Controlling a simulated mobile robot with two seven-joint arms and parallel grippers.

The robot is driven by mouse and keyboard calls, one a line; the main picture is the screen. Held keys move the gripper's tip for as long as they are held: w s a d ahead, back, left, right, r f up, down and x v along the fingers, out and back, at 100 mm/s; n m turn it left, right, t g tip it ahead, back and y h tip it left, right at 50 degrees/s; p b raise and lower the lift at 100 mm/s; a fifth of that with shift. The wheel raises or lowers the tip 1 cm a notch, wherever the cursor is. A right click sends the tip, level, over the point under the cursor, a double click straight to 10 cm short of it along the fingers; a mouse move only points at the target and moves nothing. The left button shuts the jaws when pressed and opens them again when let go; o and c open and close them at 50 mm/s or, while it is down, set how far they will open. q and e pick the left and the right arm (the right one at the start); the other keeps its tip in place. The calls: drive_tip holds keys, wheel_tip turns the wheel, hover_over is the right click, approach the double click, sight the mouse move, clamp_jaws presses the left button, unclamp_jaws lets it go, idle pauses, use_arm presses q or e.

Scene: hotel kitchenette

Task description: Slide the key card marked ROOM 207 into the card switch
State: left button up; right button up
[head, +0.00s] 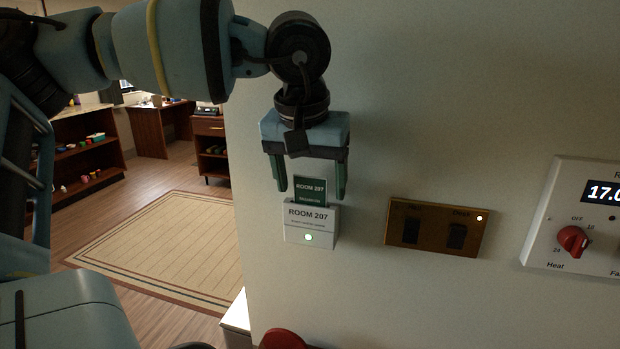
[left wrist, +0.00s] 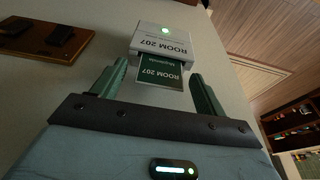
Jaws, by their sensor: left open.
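The dark green key card (head: 311,188) marked ROOM 207 stands upright in the slot at the top of the white card switch (head: 311,226), its upper part sticking out. The switch is on the wall, also labelled ROOM 207, and its light glows green. My left gripper (head: 312,190) is open, with one finger on each side of the card and a gap on both sides. In the left wrist view the card (left wrist: 160,74) shows between the two fingers (left wrist: 156,88), and the switch (left wrist: 168,42) lies beyond it. The card's lower part is hidden inside the switch. My right gripper is not in view.
A brass switch plate (head: 437,228) with two dark rockers is on the wall to the right. A white thermostat panel (head: 573,215) with a red knob is farther right. A red object (head: 283,339) is below. Open floor with a rug (head: 165,250) lies at left.

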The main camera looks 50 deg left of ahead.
use_arm(q)
drive_tip(key=v, duration=0.7)
drive_tip(key=shift+r, duration=0.4)
drive_tip(key=shift+s+f, duration=0.1)
